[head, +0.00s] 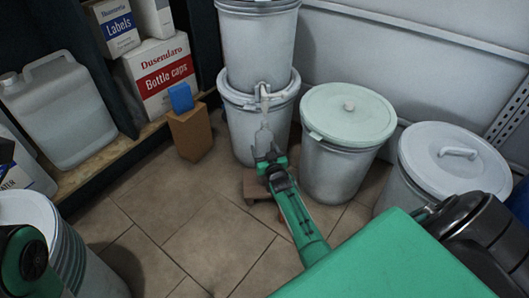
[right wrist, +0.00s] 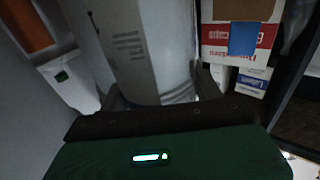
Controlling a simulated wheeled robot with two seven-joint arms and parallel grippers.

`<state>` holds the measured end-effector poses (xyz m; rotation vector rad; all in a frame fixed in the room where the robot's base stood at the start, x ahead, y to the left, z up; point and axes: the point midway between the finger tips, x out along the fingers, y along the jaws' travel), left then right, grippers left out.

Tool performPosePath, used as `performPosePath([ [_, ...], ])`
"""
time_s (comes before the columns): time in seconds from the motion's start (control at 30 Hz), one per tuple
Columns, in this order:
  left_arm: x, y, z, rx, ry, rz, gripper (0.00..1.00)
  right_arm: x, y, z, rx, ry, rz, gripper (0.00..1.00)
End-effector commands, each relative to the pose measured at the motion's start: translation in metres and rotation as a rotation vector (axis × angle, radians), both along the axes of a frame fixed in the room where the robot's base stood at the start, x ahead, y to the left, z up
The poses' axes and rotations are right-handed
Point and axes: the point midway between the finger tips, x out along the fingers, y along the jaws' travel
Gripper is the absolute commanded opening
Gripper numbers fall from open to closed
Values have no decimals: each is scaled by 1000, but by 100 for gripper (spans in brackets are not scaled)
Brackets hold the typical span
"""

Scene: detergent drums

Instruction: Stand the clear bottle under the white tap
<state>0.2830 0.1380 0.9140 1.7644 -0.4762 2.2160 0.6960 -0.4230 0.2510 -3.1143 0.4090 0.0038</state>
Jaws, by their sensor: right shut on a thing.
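The white tap (head: 264,94) sticks out from the front of the lower grey drum (head: 240,125). The clear bottle (head: 263,139) is upright, its top close below the tap in the head view. My right gripper (head: 268,158) is shut on the bottle's lower part, and the arm reaches in from the lower right. The gripper hides the bottle's base, so I cannot tell whether it touches the small brown stool (head: 253,192) below. In the right wrist view the pale bottle (right wrist: 178,75) is between the fingers (right wrist: 160,98). My left gripper is not in view.
Another grey drum (head: 255,45) is stacked above the tap drum. Two lidded drums (head: 348,115) (head: 452,165) stand to the right. A brown box with a blue top (head: 190,132) stands left of the bottle. A shelf holds a jug (head: 62,110) and cartons (head: 160,77). Floor tiles in front are clear.

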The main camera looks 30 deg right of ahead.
Motion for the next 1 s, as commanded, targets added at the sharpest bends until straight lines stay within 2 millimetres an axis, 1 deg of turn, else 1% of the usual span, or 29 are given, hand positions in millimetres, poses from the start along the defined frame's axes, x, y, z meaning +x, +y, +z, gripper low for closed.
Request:
performPosePath([
  [0.23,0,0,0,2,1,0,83,0,-1,0,-1,-1,-1,43],
  [0.37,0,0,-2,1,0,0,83,0,-1,-4,-1,-1,-1,43],
  [0.4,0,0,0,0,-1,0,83,0,-1,-3,-1,-1,-1,73],
  [0.47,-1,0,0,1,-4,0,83,0,-1,-3,-1,-1,-1,85],
  [0.5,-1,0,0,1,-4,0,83,0,-1,-3,-1,-1,-1,87],
  [0.73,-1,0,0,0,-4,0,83,0,-1,-3,-1,-1,-1,87],
  [0.83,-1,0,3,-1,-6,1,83,0,-1,1,-1,-2,-1,87],
  [0.97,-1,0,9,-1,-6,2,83,-14,3,2,1,2,-1,87],
  [1.0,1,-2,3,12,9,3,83,-20,5,3,1,2,-1,87],
])
